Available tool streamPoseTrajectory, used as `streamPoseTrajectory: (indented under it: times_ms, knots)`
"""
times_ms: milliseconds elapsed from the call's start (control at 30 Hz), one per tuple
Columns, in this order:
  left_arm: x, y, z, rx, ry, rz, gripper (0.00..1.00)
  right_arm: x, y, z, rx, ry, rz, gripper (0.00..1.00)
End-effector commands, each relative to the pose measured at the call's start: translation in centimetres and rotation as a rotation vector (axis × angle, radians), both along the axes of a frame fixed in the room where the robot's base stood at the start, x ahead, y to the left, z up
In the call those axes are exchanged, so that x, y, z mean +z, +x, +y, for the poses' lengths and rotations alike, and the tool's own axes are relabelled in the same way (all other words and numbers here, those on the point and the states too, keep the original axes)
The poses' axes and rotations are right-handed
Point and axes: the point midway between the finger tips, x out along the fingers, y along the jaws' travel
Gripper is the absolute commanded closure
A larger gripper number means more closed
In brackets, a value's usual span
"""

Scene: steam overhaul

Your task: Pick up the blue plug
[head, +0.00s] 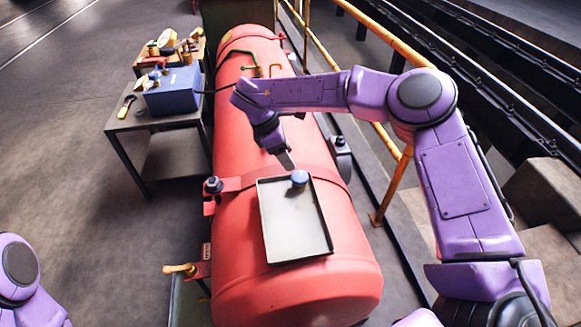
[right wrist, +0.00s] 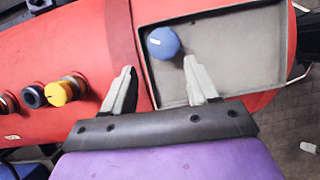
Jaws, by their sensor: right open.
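The blue plug (head: 299,178) is a round-topped piece in the far part of the shallow grey tray (head: 290,225) on top of the red boiler. In the right wrist view the blue plug (right wrist: 163,43) lies near the tray's left wall, ahead of my fingertips and roughly between their lines. My right gripper (head: 286,160) is open and empty, close to the plug at the tray's far edge. Its two grey fingers (right wrist: 161,72) are spread apart in the right wrist view. I cannot tell the exact height gap. My left gripper is out of view.
The red boiler (head: 240,120) carries pipes and fittings. A yellow-topped fitting (right wrist: 58,93) and darker ones stand left in the right wrist view. A side table (head: 125,118) holds a blue box (head: 172,92). A yellow railing (head: 398,165) runs right of the boiler.

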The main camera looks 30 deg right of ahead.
Motion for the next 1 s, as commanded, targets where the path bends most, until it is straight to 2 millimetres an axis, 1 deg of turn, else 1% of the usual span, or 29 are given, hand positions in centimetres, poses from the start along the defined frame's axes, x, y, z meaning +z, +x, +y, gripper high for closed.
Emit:
streamPoseTrajectory:
  times_ms: [200,367,500,600,700,867,1000]
  knots:
    - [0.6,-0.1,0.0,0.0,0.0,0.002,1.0,-3.5,-0.5,-1.4,0.0,0.001,0.005,0.41]
    - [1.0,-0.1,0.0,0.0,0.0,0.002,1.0,-5.2,-0.7,-2.1,0.001,0.0,0.005,0.41]
    - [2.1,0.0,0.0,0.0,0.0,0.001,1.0,-7.5,-1.0,-3.0,0.0,0.0,0.007,0.41]
    - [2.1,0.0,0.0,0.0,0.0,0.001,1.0,-9.0,-1.1,-3.6,0.0,0.0,0.005,0.41]
    - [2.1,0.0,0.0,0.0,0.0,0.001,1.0,-9.6,-1.2,-3.8,0.001,0.0,0.001,0.41]
    - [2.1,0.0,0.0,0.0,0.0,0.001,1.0,-9.6,-1.1,-3.8,0.001,0.0,0.001,0.41]
    - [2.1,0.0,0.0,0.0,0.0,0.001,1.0,-9.6,-1.2,-3.8,0.001,-0.001,0.002,0.81]
